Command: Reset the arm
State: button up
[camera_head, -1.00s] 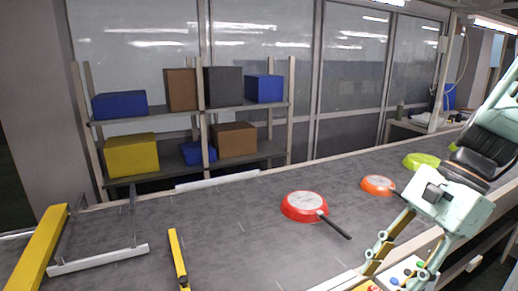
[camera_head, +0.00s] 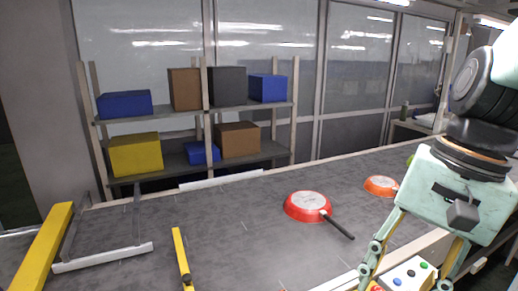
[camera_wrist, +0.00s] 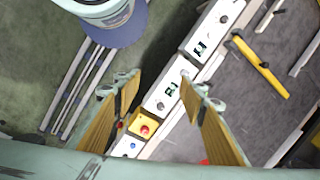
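My gripper (camera_head: 408,278) is at the right of the head view, pointing down, with its two fingers spread apart. It is open and empty, above the control box (camera_head: 410,272) at the conveyor's near edge. In the wrist view my gripper (camera_wrist: 159,88) shows two wooden-looking fingers with a clear gap. The red pan (camera_head: 306,205) lies on the conveyor (camera_head: 240,240) left of my gripper, its dark handle towards the lower right. The orange pan (camera_head: 380,185) lies farther right, partly hidden by my arm. Only a sliver of the green pan (camera_head: 410,160) shows.
A shelf (camera_head: 180,165) with several coloured boxes stands behind the conveyor. Yellow bars (camera_head: 180,255) and a metal frame (camera_head: 103,258) are at the left. In the wrist view, white panels (camera_wrist: 165,92) and a red button (camera_wrist: 145,129) lie below the fingers.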

jog(key=s+a+r+n+t+h, duration=0.1)
jog(key=s+r+n+t+h, duration=0.1)
jog(key=s+r+n, duration=0.3)
jog(key=shift+s+a+n+t, duration=0.15)
jog(key=shift+s+n+t, duration=0.65)
jog(key=shift+s+n, duration=0.5)
jog(key=shift+w, duration=0.1)
dwell(1.5)
